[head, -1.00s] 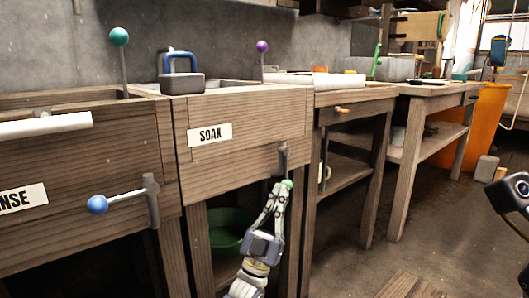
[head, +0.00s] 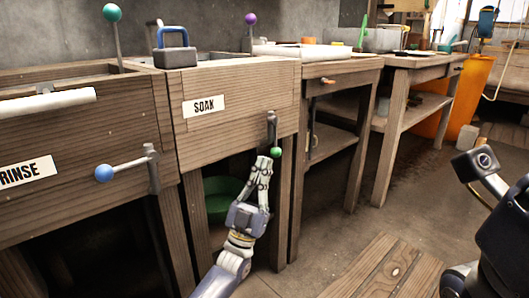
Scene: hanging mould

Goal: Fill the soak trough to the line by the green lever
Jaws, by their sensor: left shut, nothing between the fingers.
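The soak trough (head: 235,125) is a wooden box with a white SOAK sign (head: 204,106) on its front. Its water level and fill line cannot be seen. A lever with a green ball (head: 276,152) hangs from a dark bracket below the trough's right front. A second upright lever with a teal-green ball (head: 112,13) stands at the back near the rinse trough. My left gripper (head: 264,164) is shut and empty, pointing up, just left of the hanging green ball; I cannot tell whether they touch. My right arm shows at the right edge, its fingers out of view.
The rinse trough (head: 90,125) with a blue-ball lever (head: 104,173) is at left. A blue-handled block (head: 174,57) and a purple-ball lever (head: 250,19) are at the soak trough's back. A green basin (head: 220,205) sits below. Open floor lies at right.

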